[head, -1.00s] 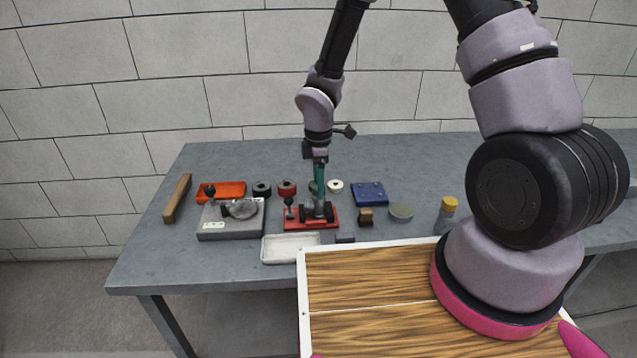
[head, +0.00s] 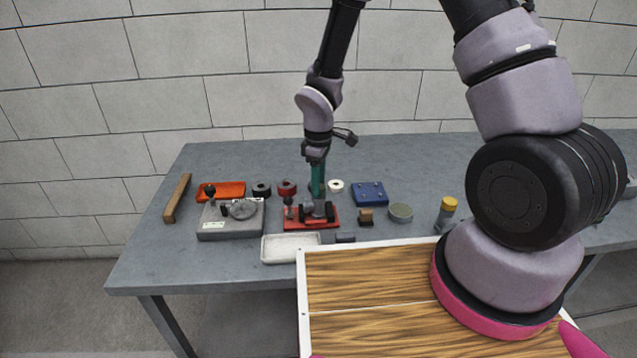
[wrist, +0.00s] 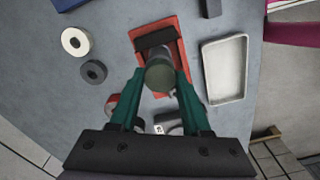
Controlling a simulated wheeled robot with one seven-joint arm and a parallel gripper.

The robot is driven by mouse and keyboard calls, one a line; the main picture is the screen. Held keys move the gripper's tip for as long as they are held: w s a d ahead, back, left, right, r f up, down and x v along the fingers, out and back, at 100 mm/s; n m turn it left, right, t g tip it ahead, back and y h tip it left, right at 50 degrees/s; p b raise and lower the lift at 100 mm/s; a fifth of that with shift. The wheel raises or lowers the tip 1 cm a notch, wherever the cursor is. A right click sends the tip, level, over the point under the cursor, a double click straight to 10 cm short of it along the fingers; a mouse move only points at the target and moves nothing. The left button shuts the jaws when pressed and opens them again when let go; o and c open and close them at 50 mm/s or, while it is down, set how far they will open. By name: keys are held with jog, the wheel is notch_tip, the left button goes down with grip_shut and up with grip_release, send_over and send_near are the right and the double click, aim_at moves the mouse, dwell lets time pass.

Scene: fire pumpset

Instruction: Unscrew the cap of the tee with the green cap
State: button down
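The red fixture (head: 333,222) stands on the grey bench and holds dark and grey parts. My gripper (head: 317,192), with green fingers, points down over it. In the wrist view my gripper (wrist: 161,78) has one finger on each side of a round, dull grey-green cap (wrist: 160,75). The fingers look closed against its sides. The tee's body under the cap is mostly hidden by the cap and fingers. The red fixture, with a dark bar across it, also shows in the wrist view (wrist: 178,47).
A white tray (head: 290,247) lies close in front of the fixture. A grey device (head: 230,222) is at left and a blue block (head: 369,193) at right. Black, red and white rings lie behind. A yellow-capped bottle (head: 447,212) stands further right.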

jog(key=n, duration=0.4)
jog(key=shift+n, duration=0.3)
jog(key=n, duration=0.2)
jog(key=shift+n, duration=1.3)
jog(key=shift+n, duration=1)
jog(key=n, duration=0.2)
jog(key=shift+n, duration=0.3)
